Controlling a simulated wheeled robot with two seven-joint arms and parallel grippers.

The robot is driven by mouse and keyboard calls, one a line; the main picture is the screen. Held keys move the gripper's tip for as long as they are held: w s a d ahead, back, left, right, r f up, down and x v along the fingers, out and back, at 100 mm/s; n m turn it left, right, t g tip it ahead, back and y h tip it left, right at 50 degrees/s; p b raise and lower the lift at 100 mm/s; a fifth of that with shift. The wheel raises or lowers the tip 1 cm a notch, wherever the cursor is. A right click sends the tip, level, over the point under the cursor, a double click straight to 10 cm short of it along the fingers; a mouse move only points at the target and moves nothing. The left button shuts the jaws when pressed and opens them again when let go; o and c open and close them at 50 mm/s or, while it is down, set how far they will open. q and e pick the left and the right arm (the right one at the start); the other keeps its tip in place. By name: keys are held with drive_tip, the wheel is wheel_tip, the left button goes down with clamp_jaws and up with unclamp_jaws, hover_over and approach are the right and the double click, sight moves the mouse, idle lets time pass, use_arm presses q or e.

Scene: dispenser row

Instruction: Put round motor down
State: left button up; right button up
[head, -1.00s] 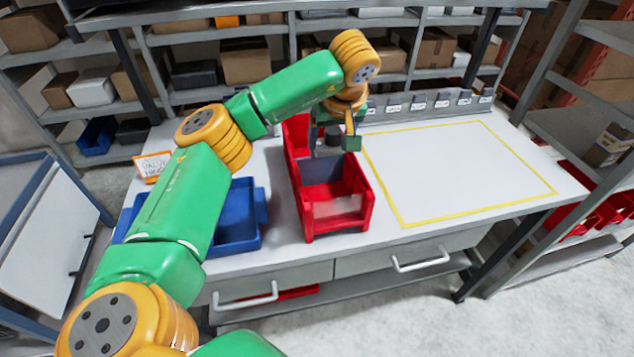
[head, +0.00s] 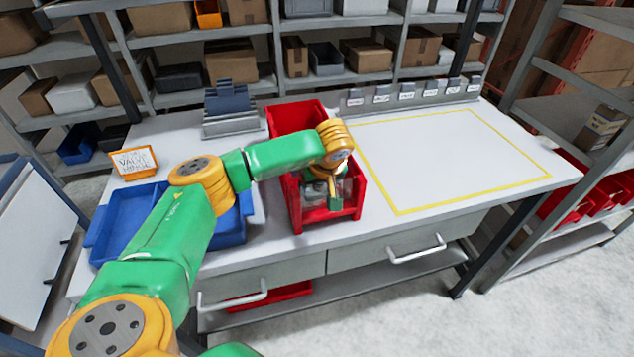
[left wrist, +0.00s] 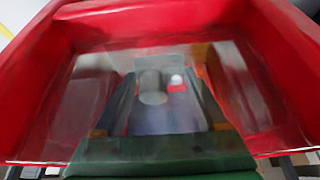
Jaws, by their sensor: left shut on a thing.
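My left gripper (head: 333,192) points down inside the front part of the red bin (head: 297,210). It is shut on the round motor, a grey cylinder that shows blurred between the fingers in the left wrist view (left wrist: 152,88). In the head view the wrist and fingers mostly hide the motor. I cannot tell whether the motor touches the bin floor. The bin's red walls and clear front panel surround the gripper in the left wrist view. My right gripper is not in view.
A blue tray (head: 98,238) and a small orange-edged sign (head: 134,162) stand left of the bin. A grey stepped rack (head: 230,110) is behind. A yellow-outlined area (head: 450,160) on the right is empty, with labelled grey holders (head: 415,98) along its back.

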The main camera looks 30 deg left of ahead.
use_arm(q)
drive_tip(key=o, duration=1.2)
drive_tip(key=shift+f, duration=0.1)
drive_tip(key=o, duration=0.3)
drive_tip(key=shift+o, duration=0.2)
drive_tip(key=b+v, duration=0.1)
drive_tip(key=v, duration=1.1)
